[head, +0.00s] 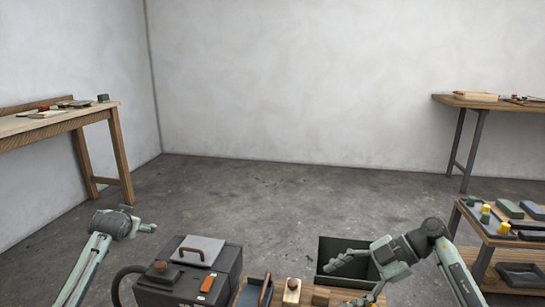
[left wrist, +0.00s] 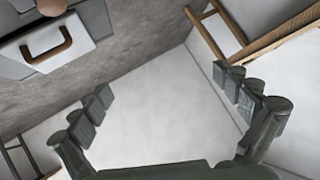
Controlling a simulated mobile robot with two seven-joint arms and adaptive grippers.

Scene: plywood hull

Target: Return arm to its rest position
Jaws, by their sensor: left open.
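My left gripper (head: 141,219) is at the lower left of the head view, over bare floor and to the left of a dark grey machine. In the left wrist view the left gripper (left wrist: 168,86) has its fingers wide apart with nothing between them, so it is open and empty. My right gripper (head: 342,262) is at the lower right of the head view, in front of or over a dark green open box (head: 335,249). Its fingers are too small to tell whether they are open or shut.
The dark grey machine (head: 215,268) has a handled light lid (head: 198,250), also in the left wrist view (left wrist: 45,45). A wooden table (head: 60,122) stands left, a workbench (head: 475,103) far right, and a loaded cart (head: 470,235) lower right. The middle floor (head: 260,195) is clear.

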